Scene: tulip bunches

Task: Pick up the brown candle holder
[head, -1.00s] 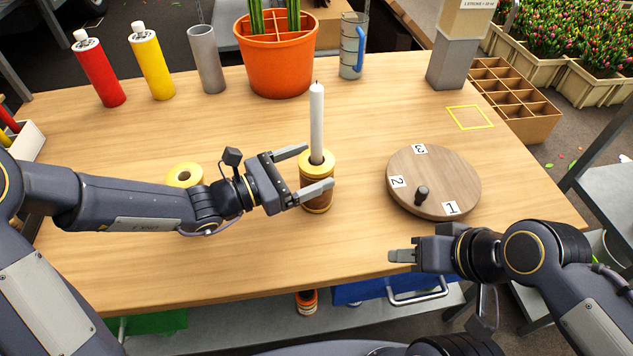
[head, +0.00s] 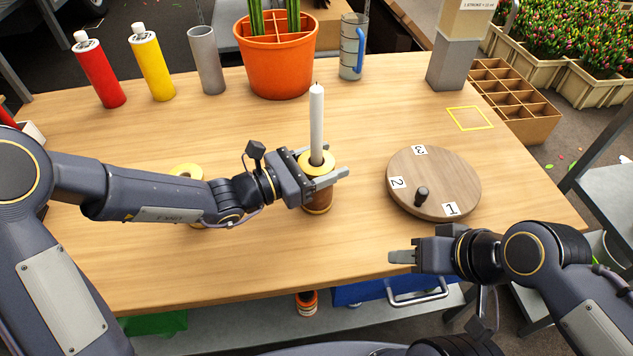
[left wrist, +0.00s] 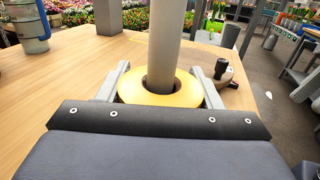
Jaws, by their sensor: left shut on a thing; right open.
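The brown candle holder (head: 318,200) stands upright on the table, with a yellow rim on top and a tall white candle (head: 317,125) in it. My left gripper (head: 328,176) is shut on the holder just below its top, one finger on each side. In the left wrist view the holder's yellow rim (left wrist: 185,93) sits between the two fingers, with the candle rising out of its hole; the holder's body is hidden there. My right gripper (head: 402,257) is open and empty over the table's front edge, right of the holder.
A round wooden turntable (head: 433,180) with number labels and a knob lies right of the holder. A yellow ring-topped object (head: 187,170) is partly hidden behind my left arm. An orange pot (head: 276,62), bottles and a jug (head: 352,47) stand at the back.

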